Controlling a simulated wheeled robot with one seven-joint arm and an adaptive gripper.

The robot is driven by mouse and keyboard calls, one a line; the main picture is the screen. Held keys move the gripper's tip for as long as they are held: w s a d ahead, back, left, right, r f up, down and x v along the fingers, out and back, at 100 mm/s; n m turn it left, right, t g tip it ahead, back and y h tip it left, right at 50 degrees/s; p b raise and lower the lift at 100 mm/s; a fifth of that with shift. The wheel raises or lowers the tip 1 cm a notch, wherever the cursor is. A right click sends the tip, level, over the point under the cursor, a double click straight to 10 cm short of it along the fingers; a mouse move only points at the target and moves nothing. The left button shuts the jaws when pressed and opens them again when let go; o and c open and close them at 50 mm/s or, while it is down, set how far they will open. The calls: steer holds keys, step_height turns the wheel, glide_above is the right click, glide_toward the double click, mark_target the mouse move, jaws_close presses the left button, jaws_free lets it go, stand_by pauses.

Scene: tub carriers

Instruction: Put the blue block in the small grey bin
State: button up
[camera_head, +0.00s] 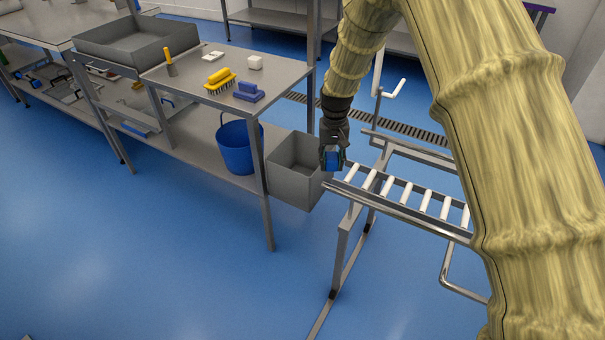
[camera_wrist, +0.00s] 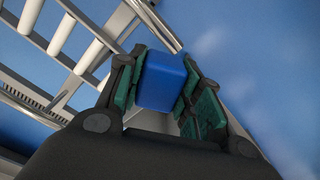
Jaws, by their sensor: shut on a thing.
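My gripper (camera_head: 333,158) is shut on a blue block (camera_head: 332,161). In the wrist view the blue block (camera_wrist: 162,80) sits between the two green-padded fingers of my gripper (camera_wrist: 160,85). The small grey bin (camera_head: 290,184) is an open box at the right end of the workbench, just left of my gripper in the head view. The block appears at the bin's right side, near the left end of the roller frame. I cannot tell whether the block is over the bin's opening.
A roller conveyor frame (camera_head: 408,215) with white rollers stands right of the bin. A blue bucket (camera_head: 238,148) is left of the bin.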

steer(key=w+a+f+b, duration=0.2)
steer(key=w+a, duration=0.2)
steer(key=w, duration=0.5)
steer(key=w+a+f+b, duration=0.3)
steer(key=w+a, duration=0.2)
steer(key=w, duration=0.5)
steer(key=shift+w+f+b, duration=0.25)
steer(key=shift+f+b, duration=0.05)
steer(key=shift+b, duration=0.05)
steer(key=shift+a, duration=0.1)
steer(key=shift+s+f+b, duration=0.1)
steer(key=shift+f+b, duration=5.15)
steer(key=shift+f, duration=4.4)
